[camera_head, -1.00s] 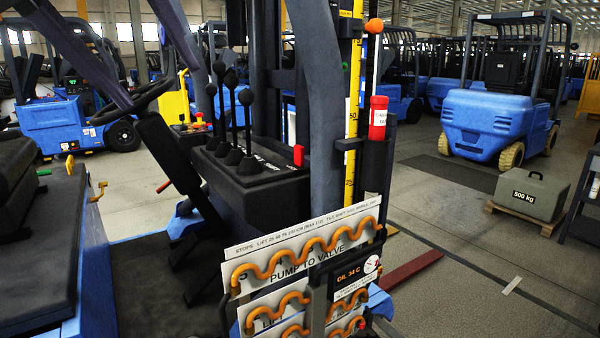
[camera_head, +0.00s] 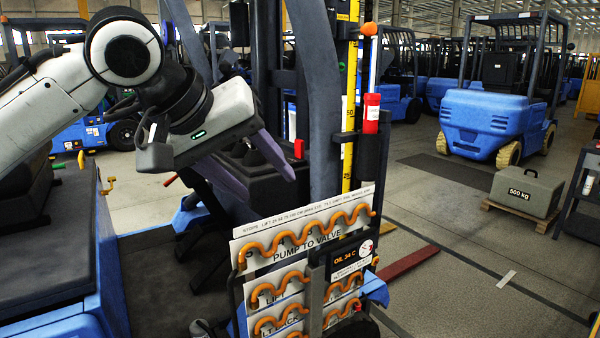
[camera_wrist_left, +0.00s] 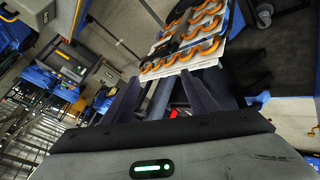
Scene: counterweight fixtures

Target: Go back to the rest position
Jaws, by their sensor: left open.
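My left gripper (camera_head: 262,172) comes in from the left in the head view, in front of the forklift's dark lever console (camera_head: 262,185). Its two purple-grey fingers are spread apart with nothing between them. In the left wrist view the fingers (camera_wrist_left: 165,98) are also apart, with the mast and hose panel beyond them. The console's levers are mostly hidden behind my left arm. My right gripper is not in view.
The hose panel (camera_head: 310,230) with orange hoses stands close in front, below my left gripper. A yellow scale (camera_head: 348,120) and red-capped tube (camera_head: 371,112) stand right of the mast. A 500 kg block (camera_head: 525,192) sits on a pallet at right.

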